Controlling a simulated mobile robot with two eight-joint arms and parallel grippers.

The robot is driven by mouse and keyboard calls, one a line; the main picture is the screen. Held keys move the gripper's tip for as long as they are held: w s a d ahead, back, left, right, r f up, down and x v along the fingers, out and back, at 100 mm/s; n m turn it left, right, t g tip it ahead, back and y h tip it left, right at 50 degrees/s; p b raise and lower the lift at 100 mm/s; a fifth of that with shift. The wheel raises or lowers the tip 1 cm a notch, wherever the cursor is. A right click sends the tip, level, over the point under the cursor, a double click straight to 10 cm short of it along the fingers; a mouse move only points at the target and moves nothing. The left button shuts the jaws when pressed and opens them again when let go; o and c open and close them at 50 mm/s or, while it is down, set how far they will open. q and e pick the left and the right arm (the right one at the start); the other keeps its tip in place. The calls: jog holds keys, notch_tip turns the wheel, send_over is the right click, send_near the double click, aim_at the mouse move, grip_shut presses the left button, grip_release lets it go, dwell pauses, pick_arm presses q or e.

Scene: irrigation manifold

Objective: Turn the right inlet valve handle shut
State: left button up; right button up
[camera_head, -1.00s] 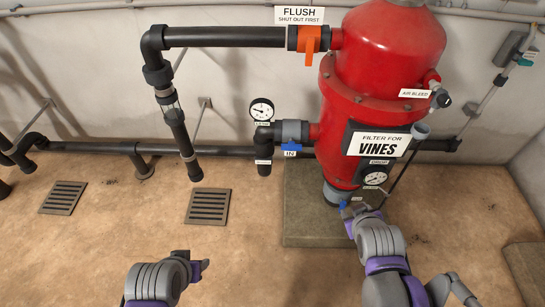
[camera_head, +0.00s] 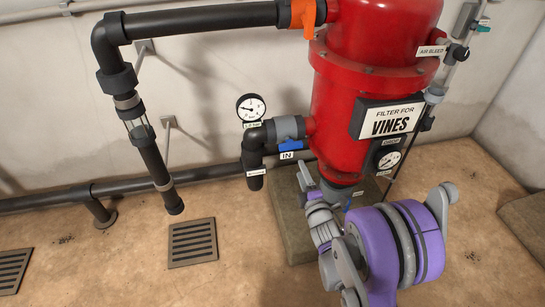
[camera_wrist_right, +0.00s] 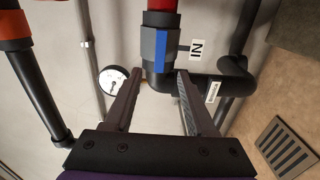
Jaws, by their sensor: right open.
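The blue inlet valve handle (camera_head: 290,145) sits on the grey valve of the short pipe into the red filter, above an "IN" label. It lies along the pipe. In the right wrist view the blue handle (camera_wrist_right: 160,52) is a strip on the grey valve body, just beyond the fingertips. My right gripper (camera_head: 304,178) is below the handle in the head view. In the wrist view its two fingers (camera_wrist_right: 158,74) are spread, with nothing held between them and the valve roughly centred ahead. My left gripper is not in view.
The red filter (camera_head: 366,100) stands on a stone block (camera_head: 285,215) right of the valve. A pressure gauge (camera_head: 251,107) is left of the valve, above a black elbow pipe (camera_head: 254,150). An orange flush handle (camera_head: 303,14) is higher up. A floor grate (camera_head: 192,242) lies left.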

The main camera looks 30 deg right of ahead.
aim_at(291, 148)
jog(key=b+x, duration=0.1)
jog(key=x, duration=1)
jog(key=shift+a, duration=0.1)
jog(key=shift+s, duration=0.1)
grip_shut()
